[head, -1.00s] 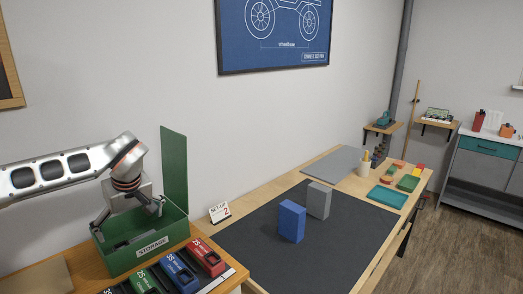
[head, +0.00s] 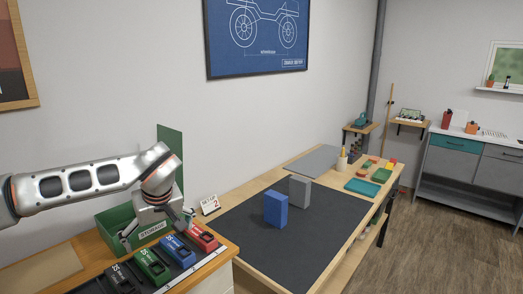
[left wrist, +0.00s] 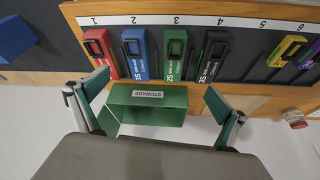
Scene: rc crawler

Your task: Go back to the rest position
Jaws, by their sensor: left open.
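My left gripper (head: 158,227) is open and empty, with its fingers spread wide. In the head view it hangs over or in front of the green storage box (head: 113,222), hiding part of it. The box's green lid (head: 170,138) stands open behind the gripper. In the left wrist view the gripper's two fingers (left wrist: 156,108) lie either side of the box (left wrist: 148,121), whose label faces the camera upside down. I cannot tell whether the fingers touch the box. My right gripper is not in view.
Red (head: 201,237), blue (head: 176,250), green (head: 152,265) and black (head: 122,280) battery packs stand in numbered slots beside the box. Yellow (left wrist: 286,50) and purple packs sit farther along. A dark mat (head: 270,254) holds blue (head: 275,209) and grey (head: 300,190) blocks.

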